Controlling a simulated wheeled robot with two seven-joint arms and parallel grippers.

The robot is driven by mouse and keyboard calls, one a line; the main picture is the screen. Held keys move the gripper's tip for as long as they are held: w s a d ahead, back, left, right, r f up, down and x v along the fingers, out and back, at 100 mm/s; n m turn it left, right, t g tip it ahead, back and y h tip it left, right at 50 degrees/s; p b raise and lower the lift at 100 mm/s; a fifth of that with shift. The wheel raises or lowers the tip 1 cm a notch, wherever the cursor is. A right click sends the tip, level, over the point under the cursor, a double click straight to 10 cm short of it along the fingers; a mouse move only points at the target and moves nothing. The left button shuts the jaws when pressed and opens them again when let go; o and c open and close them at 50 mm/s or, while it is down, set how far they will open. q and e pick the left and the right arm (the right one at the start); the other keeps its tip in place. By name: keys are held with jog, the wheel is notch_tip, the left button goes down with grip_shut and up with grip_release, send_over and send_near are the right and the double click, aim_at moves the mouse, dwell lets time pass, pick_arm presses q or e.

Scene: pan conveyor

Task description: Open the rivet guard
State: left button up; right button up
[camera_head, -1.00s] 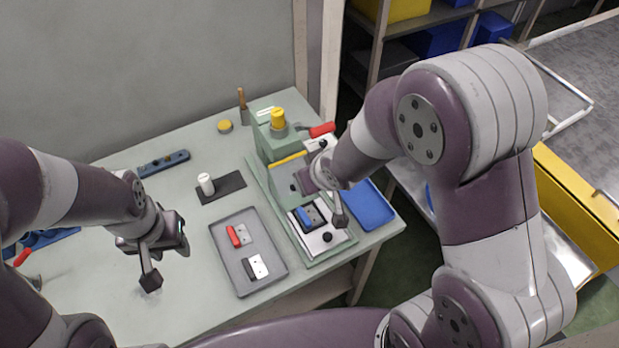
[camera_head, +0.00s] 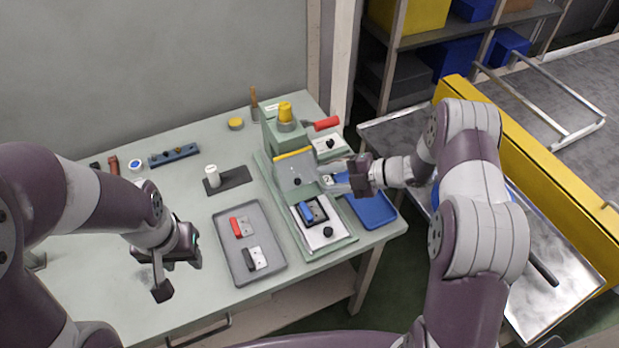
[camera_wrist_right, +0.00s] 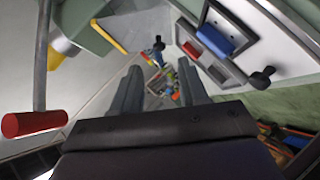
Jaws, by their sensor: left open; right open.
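The green rivet press (camera_head: 283,135) stands on the bench with a yellow knob on top. Its grey guard (camera_head: 287,172), with a yellow upper edge, hangs down at the front and carries a small black knob (camera_head: 297,181). My right gripper (camera_head: 333,178) is open and empty, just right of the guard, fingers pointing left. In the right wrist view, the black knob (camera_wrist_right: 158,45) shows beyond the gap between the open fingers (camera_wrist_right: 160,82), apart from them. My left gripper (camera_head: 162,278) is open and empty above the bench's left part.
A red lever handle (camera_head: 326,123) sticks out right of the press, close to my right gripper in the wrist view (camera_wrist_right: 35,124). A slide plate (camera_head: 325,240) holds a blue part (camera_head: 306,212). A grey tray (camera_head: 240,272) and a blue tray (camera_head: 372,212) lie nearby.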

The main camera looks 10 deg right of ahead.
aim_at(298, 182)
jog(key=p+x, duration=0.1)
jog(key=x, duration=0.4)
jog(key=shift+s+a, duration=0.1)
jog(key=shift+a, duration=0.15)
jog(key=shift+w+a+f, duration=0.25)
jog(key=shift+a, duration=0.1)
grip_shut()
